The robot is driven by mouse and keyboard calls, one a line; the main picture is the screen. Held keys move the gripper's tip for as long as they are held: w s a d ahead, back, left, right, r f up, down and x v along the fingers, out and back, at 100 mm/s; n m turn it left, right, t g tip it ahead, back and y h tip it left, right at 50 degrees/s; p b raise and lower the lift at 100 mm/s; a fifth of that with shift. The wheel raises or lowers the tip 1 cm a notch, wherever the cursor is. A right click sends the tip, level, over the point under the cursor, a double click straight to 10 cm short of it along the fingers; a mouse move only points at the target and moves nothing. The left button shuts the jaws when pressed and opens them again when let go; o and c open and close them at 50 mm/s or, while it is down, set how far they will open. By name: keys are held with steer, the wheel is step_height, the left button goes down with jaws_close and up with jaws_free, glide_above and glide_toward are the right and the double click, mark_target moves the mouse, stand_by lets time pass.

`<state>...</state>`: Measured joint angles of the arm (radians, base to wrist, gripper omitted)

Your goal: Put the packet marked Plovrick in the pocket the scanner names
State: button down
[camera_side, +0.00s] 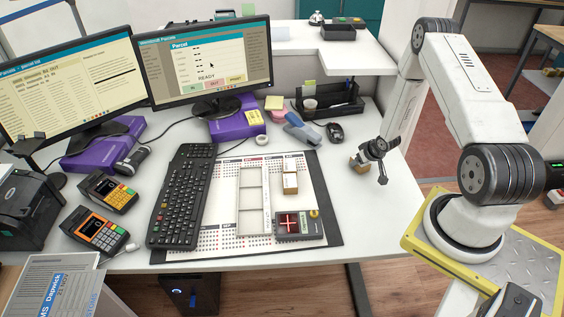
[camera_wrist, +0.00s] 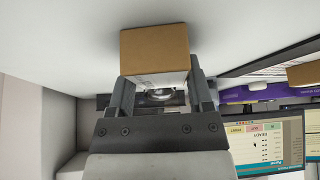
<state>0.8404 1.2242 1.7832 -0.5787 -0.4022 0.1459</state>
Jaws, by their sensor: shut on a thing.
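My gripper (camera_side: 373,160) is at the right part of the white counter, shut on a small brown packet (camera_side: 358,163). In the wrist view the packet (camera_wrist: 155,50) sits between the two fingers, with a plain brown face and a pale side; no name can be read on it. A second brown packet with a white band (camera_side: 290,183) stands on the mat; its marking is too small to read. The white pocket tray (camera_side: 241,215) has several compartments that look empty. The scanner (camera_side: 300,237) has a dark screen with a red cross-shaped mark.
The printed mat (camera_side: 318,210) lies mid-counter, with a black keyboard (camera_side: 181,197) to its left. Two monitors (camera_side: 205,60) stand behind; one reads READY. Card terminals (camera_side: 98,230) are at left. Bare counter lies between mat and gripper.

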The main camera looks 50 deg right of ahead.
steer(key=shift+r, duration=0.1)
steer(key=shift+r, duration=0.65)
steer(key=s+a+r, duration=0.8)
steer(key=s+r, duration=0.3)
steer(key=shift+s+r, duration=0.2)
steer(key=shift+r, duration=0.05)
steer(key=shift+w, duration=0.15)
stand_by(0.3)
steer(key=w+a+m+h, duration=0.1)
steer(key=w+a+m, duration=0.1)
steer(key=w+a, duration=0.8)
steer(key=w+a+r+m+g, duration=0.1)
steer(key=w+a, duration=0.4)
steer(key=a, duration=1.1)
steer(key=shift+a+m+h, duration=0.15)
steer(key=shift+m+h, duration=0.25)
steer(key=shift+m, duration=0.4)
